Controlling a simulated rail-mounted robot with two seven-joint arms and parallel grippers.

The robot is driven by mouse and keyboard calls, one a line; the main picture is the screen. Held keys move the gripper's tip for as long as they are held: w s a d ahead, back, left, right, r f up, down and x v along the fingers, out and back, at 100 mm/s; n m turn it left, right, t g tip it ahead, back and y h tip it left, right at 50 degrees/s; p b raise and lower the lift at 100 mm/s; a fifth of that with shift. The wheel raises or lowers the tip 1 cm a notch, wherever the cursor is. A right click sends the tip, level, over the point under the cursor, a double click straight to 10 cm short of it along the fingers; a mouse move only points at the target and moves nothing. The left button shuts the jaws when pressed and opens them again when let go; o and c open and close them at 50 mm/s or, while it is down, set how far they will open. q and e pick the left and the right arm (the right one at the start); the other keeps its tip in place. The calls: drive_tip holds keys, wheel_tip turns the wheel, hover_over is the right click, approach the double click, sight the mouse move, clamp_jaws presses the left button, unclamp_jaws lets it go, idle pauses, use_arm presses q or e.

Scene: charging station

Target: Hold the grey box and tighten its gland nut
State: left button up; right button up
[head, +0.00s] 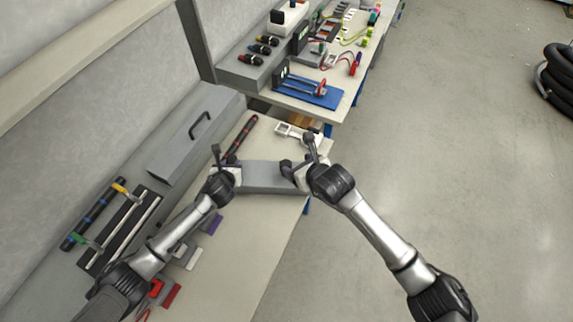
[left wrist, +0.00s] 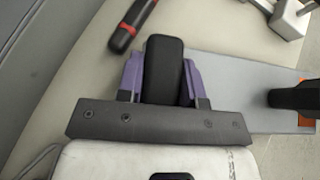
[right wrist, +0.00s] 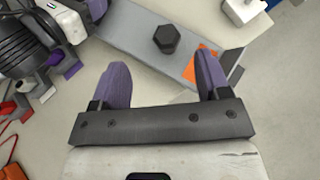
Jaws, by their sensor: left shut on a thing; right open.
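The grey box (head: 268,176) lies on the bench between my two grippers. My left gripper (head: 224,163) is at its left end. In the left wrist view the purple fingers (left wrist: 164,78) are shut on a black upright part (left wrist: 164,62) by the box (left wrist: 225,85). The black gland nut (right wrist: 167,38) stands on the box near its orange patch (right wrist: 197,66), and also shows at the right of the left wrist view (left wrist: 292,96). My right gripper (head: 300,164) is open, its fingers (right wrist: 160,84) apart with the nut just beyond and between the tips.
A dark red-banded rod (head: 242,138) lies behind the box, and a white fixture (head: 297,132) stands behind its right end. A grey case with a handle (head: 190,138) stands to the left. Coloured small parts (head: 165,292) lie toward the front. The bench's right edge is close.

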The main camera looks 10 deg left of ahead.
sight(286, 165)
drive_tip(key=shift+g+h, duration=0.4)
drive_tip(key=shift+h, duration=0.2)
drive_tip(key=shift+s+d+f+x, duration=0.1)
drive_tip(key=shift+d+f+x, duration=0.1)
drive_tip(key=shift+x, duration=1.8)
drive_tip(key=shift+s+d+f+x, duration=0.1)
drive_tip(key=shift+d+f+x, duration=0.1)
drive_tip(key=shift+x, duration=1.8)
drive_tip(key=shift+s+d+f+x, duration=0.1)
drive_tip(key=shift+d+f+x, duration=0.1)
drive_tip(key=shift+x, duration=1.8)
drive_tip(key=shift+c, duration=0.2)
drive_tip(key=shift+m, duration=0.3)
drive_tip(key=c, duration=0.9)
